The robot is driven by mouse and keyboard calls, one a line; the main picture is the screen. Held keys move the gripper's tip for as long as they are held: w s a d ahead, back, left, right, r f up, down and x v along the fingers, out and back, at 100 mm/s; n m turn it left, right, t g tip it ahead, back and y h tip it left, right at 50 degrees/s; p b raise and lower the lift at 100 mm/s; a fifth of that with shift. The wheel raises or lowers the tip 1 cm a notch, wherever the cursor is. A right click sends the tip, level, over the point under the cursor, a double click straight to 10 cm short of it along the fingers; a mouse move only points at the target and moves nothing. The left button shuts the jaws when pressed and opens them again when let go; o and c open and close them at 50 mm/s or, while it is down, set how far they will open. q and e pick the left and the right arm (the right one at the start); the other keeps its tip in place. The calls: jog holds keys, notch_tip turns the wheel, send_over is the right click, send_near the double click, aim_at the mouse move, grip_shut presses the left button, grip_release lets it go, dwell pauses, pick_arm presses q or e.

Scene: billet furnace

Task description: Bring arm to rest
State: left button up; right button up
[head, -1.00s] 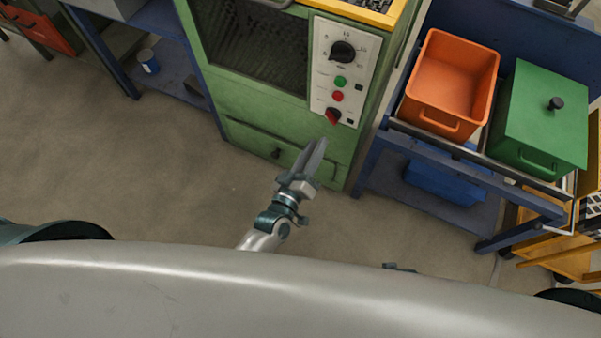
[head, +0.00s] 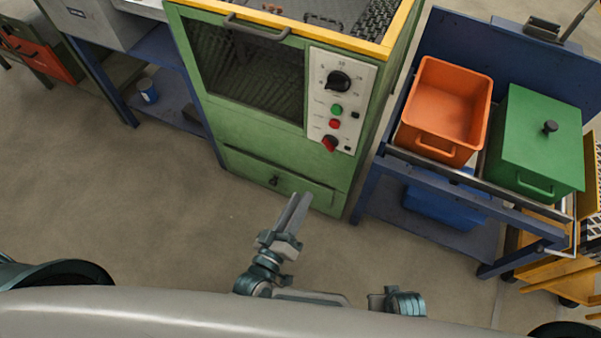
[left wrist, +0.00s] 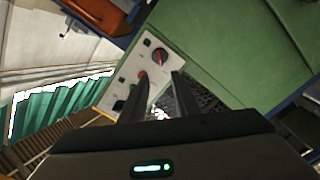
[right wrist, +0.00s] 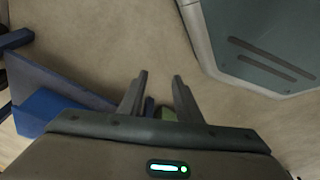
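The furnace has a control panel (head: 338,98) with knobs and buttons. To its right a blue cart (head: 368,190) carries an orange bin (head: 440,105) and a green lidded box (head: 535,140). A blue bench (head: 118,92) with a can (head: 148,90) stands left. The floor (head: 150,205) between is clear.

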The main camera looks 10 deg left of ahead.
jog(key=shift+d, duration=0.1)
